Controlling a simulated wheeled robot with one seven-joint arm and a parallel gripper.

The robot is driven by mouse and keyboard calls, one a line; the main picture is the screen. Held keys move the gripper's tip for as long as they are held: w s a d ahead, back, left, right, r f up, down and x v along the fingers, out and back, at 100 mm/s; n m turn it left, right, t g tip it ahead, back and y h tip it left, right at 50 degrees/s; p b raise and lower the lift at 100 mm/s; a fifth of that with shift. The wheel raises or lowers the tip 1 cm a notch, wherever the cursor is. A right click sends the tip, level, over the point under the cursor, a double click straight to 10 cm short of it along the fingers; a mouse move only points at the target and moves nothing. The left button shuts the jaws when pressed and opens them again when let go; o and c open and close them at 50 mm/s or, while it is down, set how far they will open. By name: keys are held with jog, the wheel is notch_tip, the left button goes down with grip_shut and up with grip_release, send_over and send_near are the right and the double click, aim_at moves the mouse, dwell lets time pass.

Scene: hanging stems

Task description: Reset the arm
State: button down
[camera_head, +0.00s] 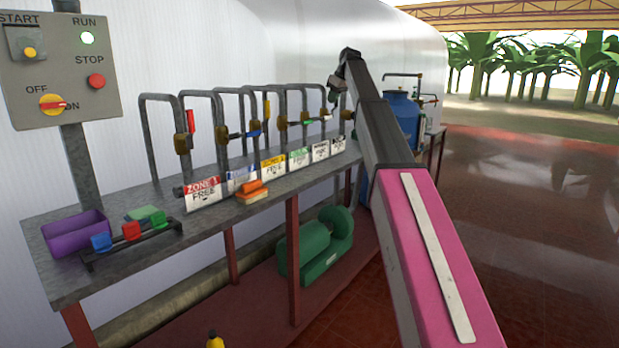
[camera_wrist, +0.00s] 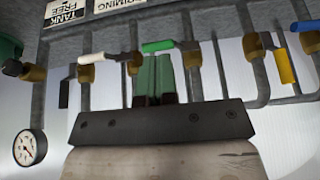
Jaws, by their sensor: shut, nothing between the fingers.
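My arm, with a pink and white cover, reaches over the right end of the bench in the head view. My gripper (camera_head: 335,88) hangs at its far end near the right-hand pipes, small there. In the wrist view my gripper (camera_wrist: 157,60) has its two green fingers together, with nothing between them. A green valve handle (camera_wrist: 158,46) lies crosswise just beyond the fingertips; I cannot tell whether they touch. A white valve handle (camera_wrist: 92,57) is to its left and a yellow handle (camera_wrist: 285,66) to its right.
The pipe row stands on a grey bench (camera_head: 110,265) with zone signs (camera_head: 203,189). A control box (camera_head: 60,70), purple bin (camera_head: 76,234), small rack (camera_head: 131,240) and orange sponge (camera_head: 252,193) are leftward. A blue tank (camera_head: 401,112) stands behind my arm. Open floor lies right.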

jog(key=s+d+f+m+h, duration=0.15)
jog(key=s+f, duration=0.55)
jog(key=f, duration=0.7)
jog(key=s+d+f+m+g, duration=0.1)
jog(key=s+d+f+m, duration=0.1)
jog(key=s+f, duration=0.8)
jog(key=s+d+f+m+h, duration=0.15)
jog(key=s+f, duration=0.25)
jog(key=f, duration=1.3)
jog(key=s+d+f+m+g, duration=0.1)
jog(key=s+d+f+m, duration=0.1)
jog(key=s+f, duration=0.8)
jog(key=s+d+f+m+g+h, duration=0.1)
jog(key=s+d+f+m, duration=0.1)
jog(key=s+f, duration=0.9)
jog(key=s+m, duration=0.1)
jog(key=s, duration=0.7)
jog(key=shift+s, duration=0.2)
